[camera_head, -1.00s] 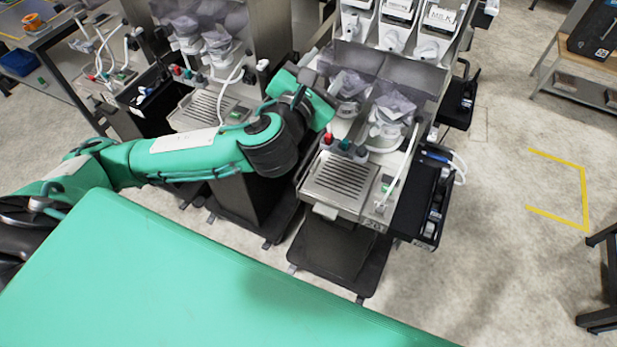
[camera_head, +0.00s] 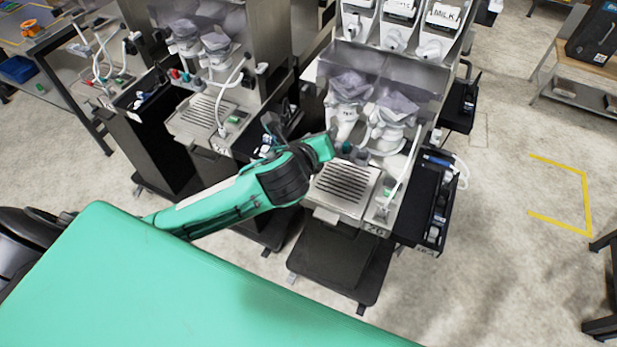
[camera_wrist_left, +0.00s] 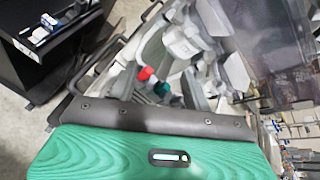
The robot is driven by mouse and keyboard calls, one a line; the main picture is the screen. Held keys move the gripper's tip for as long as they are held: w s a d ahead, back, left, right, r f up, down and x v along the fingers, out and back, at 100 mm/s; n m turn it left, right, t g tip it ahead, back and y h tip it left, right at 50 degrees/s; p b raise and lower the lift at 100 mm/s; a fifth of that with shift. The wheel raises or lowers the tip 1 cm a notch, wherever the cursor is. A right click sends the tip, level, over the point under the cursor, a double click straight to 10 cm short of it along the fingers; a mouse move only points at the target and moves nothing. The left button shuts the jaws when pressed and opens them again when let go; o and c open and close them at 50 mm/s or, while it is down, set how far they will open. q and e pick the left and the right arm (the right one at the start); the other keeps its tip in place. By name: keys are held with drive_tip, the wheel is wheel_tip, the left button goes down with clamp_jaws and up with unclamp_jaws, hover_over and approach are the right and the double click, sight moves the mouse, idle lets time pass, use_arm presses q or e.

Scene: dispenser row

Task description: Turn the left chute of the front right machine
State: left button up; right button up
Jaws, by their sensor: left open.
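The front right machine (camera_head: 345,216) is a steel dispenser with a slotted drip tray (camera_head: 345,184). Its left chute (camera_head: 346,122) is whitish, under a plastic-covered funnel; a matching right chute (camera_head: 388,136) is beside it. My left wrist is at the drip tray's back left corner, below and left of the left chute. The left gripper's jaws are not clear in the head view. In the wrist view, my left gripper (camera_wrist_left: 185,75) is open, with pale chute parts and a red knob (camera_wrist_left: 144,73) and green knob (camera_wrist_left: 162,88) beyond it. Contact cannot be told.
A similar machine (camera_head: 210,110) stands to the left. A black side shelf (camera_head: 425,205) with bottles and a white hose is on the right of the front right machine. Milk-labelled containers (camera_head: 443,15) sit above.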

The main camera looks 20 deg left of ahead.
use_arm(q)
wheel_tip(320, 180, down, 12)
drive_tip(key=s+a+n+g+b, duration=0.1)
drive_tip(key=s+n+g, duration=0.1)
drive_tip(key=n, duration=0.6)
drive_tip(key=shift+s+f+g, duration=0.25)
drive_tip(key=shift+s+g, duration=0.1)
drive_tip(key=shift+g, duration=0.25)
drive_tip(key=shift+a, duration=0.1)
drive_tip(key=s+a+f+n+g, duration=0.2)
drive_tip(key=s+n+g, duration=0.1)
drive_tip(key=s+n, duration=0.8)
drive_tip(key=s+a+f+n+g, duration=0.1)
drive_tip(key=s+f+n+g, duration=0.25)
drive_tip(key=s+n, duration=0.7)
wheel_tip(320, 180, down, 32)
drive_tip(key=s+m+g+b, duration=0.2)
drive_tip(key=s+m, duration=0.1)
drive_tip(key=s+a+f+b, duration=0.2)
drive_tip(key=s+a+f, duration=0.1)
drive_tip(key=s+f, duration=1.6)
wheel_tip(320, 180, down, 3)
drive_tip(key=shift+a+r+g, duration=0.15)
drive_tip(key=shift+a+g, duration=0.05)
drive_tip(key=shift+g, duration=0.15)
